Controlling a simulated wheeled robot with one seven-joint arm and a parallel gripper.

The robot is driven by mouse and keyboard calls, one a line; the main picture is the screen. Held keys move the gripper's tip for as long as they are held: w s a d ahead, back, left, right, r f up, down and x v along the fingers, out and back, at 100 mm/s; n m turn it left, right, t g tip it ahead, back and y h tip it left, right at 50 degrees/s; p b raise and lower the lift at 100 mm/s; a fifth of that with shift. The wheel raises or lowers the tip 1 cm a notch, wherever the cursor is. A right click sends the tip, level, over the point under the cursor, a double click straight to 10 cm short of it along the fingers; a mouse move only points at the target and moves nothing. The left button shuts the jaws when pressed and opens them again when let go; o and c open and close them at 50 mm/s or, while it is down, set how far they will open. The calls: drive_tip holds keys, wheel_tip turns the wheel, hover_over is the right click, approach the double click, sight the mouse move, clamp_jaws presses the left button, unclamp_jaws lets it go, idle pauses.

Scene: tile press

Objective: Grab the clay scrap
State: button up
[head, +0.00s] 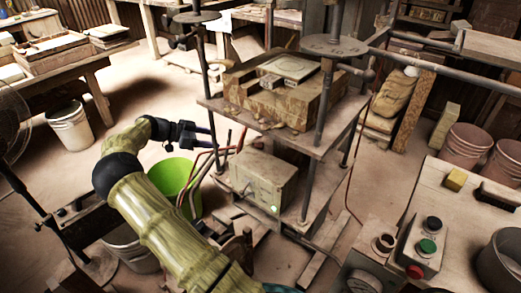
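My gripper (207,140) is at the end of my arm, left of the press and above the green bucket (176,180). Its two dark fingers point right and stand apart, with nothing seen between them. Small tan lumps that look like clay (236,108) lie at the left edge of the press plate (270,130), beside the brown mould block (285,98). They are too small to tell which is the clay scrap. My gripper is lower left of them and apart from them.
The press's upright rods (324,95) stand around the plate. A grey control box (262,182) sits below it. On the right bench are a yellow block (455,179), a dark brush (498,194) and a button box (423,246). A white bucket (69,126) stands at left on open floor.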

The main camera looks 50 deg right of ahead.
approach(256, 145)
drive_tip(key=shift+s+d+f, duration=0.55)
drive_tip(key=shift+s+d, duration=0.15)
drive_tip(key=shift+s, duration=0.15)
drive_tip(key=shift+s+d+f, duration=0.15)
drive_tip(key=shift+d+f, duration=0.1)
drive_tip(key=shift+d, duration=0.1)
drive_tip(key=shift+w+p+x, duration=0.1)
drive_tip(key=shift+p+x, duration=0.2)
drive_tip(key=shift+x, duration=1)
drive_tip(key=shift+w+p+x, duration=0.15)
drive_tip(key=shift+p+x, duration=0.1)
drive_tip(key=shift+x, duration=1.05)
drive_tip(key=shift+d, duration=0.15)
drive_tip(key=c, duration=0.9)
drive_tip(key=shift+c, duration=0.9)
